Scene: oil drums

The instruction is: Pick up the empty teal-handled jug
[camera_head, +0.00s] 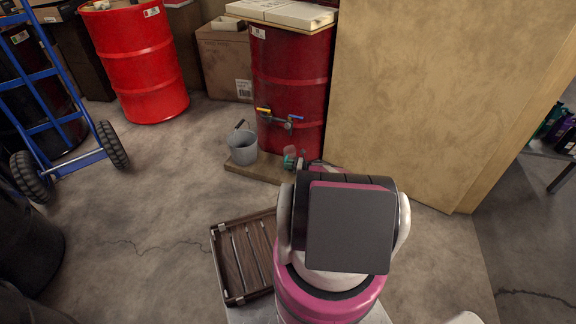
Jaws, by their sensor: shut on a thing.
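The teal-handled jug (289,155) is small and clear-looking with a teal part. It is at the right end of a low wooden board, in front of the dark red drum. My gripper (300,163) reaches it from the right and is shut on it. Most of my gripper and wrist is hidden behind my own pink and black arm parts. I cannot tell whether the jug touches the board or hangs just above it.
A grey bucket (243,147) stands on the wooden board (243,171), left of the jug. The dark red drum (290,95) has taps above the board. A tall tan panel (420,100) stands right. A wooden crate (243,258) is near me.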

